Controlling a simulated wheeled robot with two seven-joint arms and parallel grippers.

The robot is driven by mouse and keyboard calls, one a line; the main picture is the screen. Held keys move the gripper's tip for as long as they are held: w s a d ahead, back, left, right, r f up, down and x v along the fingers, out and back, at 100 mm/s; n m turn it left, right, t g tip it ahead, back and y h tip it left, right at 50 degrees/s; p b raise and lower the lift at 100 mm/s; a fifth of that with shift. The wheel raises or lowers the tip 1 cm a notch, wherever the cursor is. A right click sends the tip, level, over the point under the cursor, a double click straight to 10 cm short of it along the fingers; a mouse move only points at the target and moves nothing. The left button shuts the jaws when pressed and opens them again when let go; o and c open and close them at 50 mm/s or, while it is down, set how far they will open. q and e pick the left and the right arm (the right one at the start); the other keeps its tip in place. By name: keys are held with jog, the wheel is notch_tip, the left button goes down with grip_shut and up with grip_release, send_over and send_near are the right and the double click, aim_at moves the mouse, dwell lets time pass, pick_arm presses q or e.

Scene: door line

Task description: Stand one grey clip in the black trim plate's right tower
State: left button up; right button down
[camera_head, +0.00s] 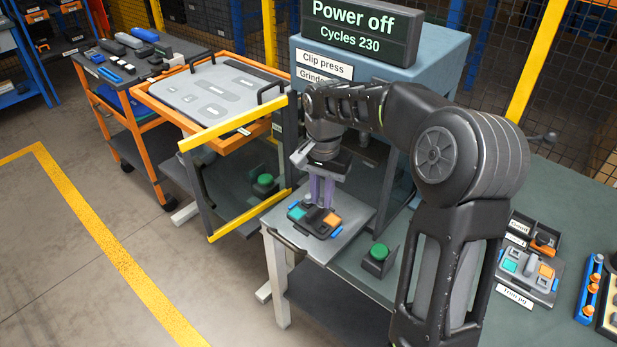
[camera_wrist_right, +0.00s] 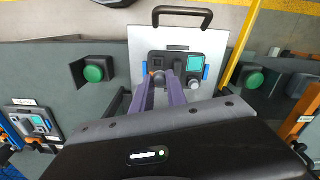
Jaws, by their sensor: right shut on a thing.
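The black trim plate (camera_head: 314,216) lies on the pale pull-out shelf of the clip press, with a teal pad, an orange pad and blue end pieces. In the right wrist view the plate (camera_wrist_right: 177,57) shows from the other side, partly covered by my fingers. My right gripper (camera_head: 322,203) points down with its purple fingertips just above or at the middle of the plate. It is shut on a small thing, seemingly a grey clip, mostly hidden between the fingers. I cannot tell whether it touches a tower. My left gripper is not in view.
The clip press (camera_head: 436,85) stands behind, its sign reading Power off. Green buttons (camera_head: 378,252) flank the shelf (camera_head: 352,215). At right lie a second plate (camera_head: 525,272), a bin and a blue rack (camera_head: 588,292). An orange cart (camera_head: 125,85) stands left; floor is clear in front.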

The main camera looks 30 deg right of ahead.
jog(key=shift+d+r, duration=0.1)
jog(key=shift+d, duration=0.05)
jog(key=shift+s+r, duration=0.1)
jog(key=shift+s, duration=0.25)
jog(key=shift+w+f+b, duration=0.15)
jog(key=shift+f+b, duration=0.15)
jog(key=shift+f, duration=0.1)
jog(key=shift+f+b, duration=2)
jog(key=shift+f, duration=0.65)
jog(key=shift+f+b, duration=0.55)
jog(key=shift+f, duration=0.35)
dwell(0.5)
jog(key=c, duration=1.3)
grip_release()
jog(key=shift+o, duration=0.2)
